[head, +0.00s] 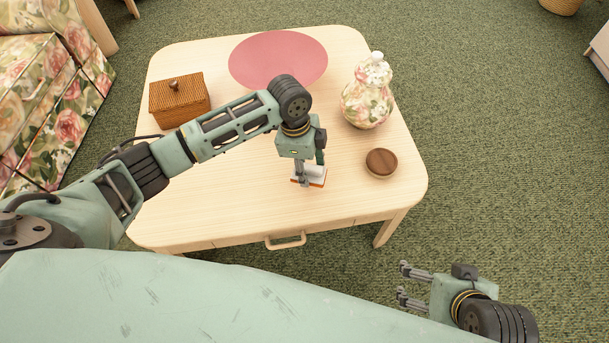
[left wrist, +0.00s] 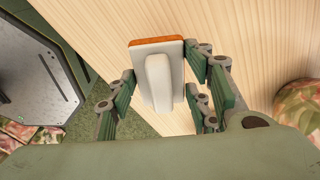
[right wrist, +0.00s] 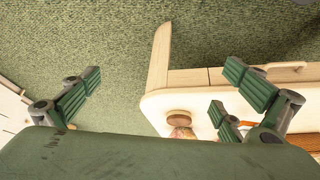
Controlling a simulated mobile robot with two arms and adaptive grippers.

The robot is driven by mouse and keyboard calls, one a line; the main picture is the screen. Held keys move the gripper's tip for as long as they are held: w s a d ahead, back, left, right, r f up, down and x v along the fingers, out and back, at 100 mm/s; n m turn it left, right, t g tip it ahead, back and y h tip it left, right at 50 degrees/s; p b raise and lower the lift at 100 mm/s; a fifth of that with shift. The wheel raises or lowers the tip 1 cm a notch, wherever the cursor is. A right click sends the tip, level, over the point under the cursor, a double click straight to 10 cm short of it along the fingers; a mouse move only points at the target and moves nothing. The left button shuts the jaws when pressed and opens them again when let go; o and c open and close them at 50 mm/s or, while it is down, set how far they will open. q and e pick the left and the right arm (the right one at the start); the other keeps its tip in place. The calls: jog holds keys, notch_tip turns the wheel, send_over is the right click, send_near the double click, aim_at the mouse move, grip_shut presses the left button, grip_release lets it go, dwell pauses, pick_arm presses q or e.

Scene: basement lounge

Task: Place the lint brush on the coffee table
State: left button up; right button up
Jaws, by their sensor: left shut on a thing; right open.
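The lint brush (head: 317,176) has a white back with a handle ridge and an orange-brown edge. It also shows in the left wrist view (left wrist: 158,75), between the fingers. My left gripper (head: 309,178) points down over the coffee table (head: 230,205) near its front middle and is shut on the brush. I cannot tell whether the brush touches the tabletop. My right gripper (head: 408,284) is open and empty, in front of the table's right side and off it. It also shows in the right wrist view (right wrist: 168,92).
On the table stand a wicker box (head: 180,101), a round pink mat (head: 278,60), a floral lidded jar (head: 367,95) and a small round brown-topped dish (head: 381,163). A floral sofa (head: 60,95) is at the left. Bare tabletop lies around the brush.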

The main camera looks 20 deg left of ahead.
pick_arm(q)
jog(key=shift+w+a+f, duration=0.2)
jog(key=shift+a, duration=0.05)
notch_tip(320, 180, down, 4)
jog(key=shift+r+b, duration=0.1)
jog(key=shift+b, duration=0.75)
pick_arm(e)
jog(key=w+a+r+t+y, duration=0.1)
jog(key=w+a+r+t, duration=0.2)
jog(key=w+r+t, duration=0.2)
jog(key=w, duration=0.3)
jog(key=shift+w, duration=0.35)
pick_arm(q)
jog(key=o, duration=1.1)
jog(key=shift+f, duration=0.2)
jog(key=shift+r, duration=0.1)
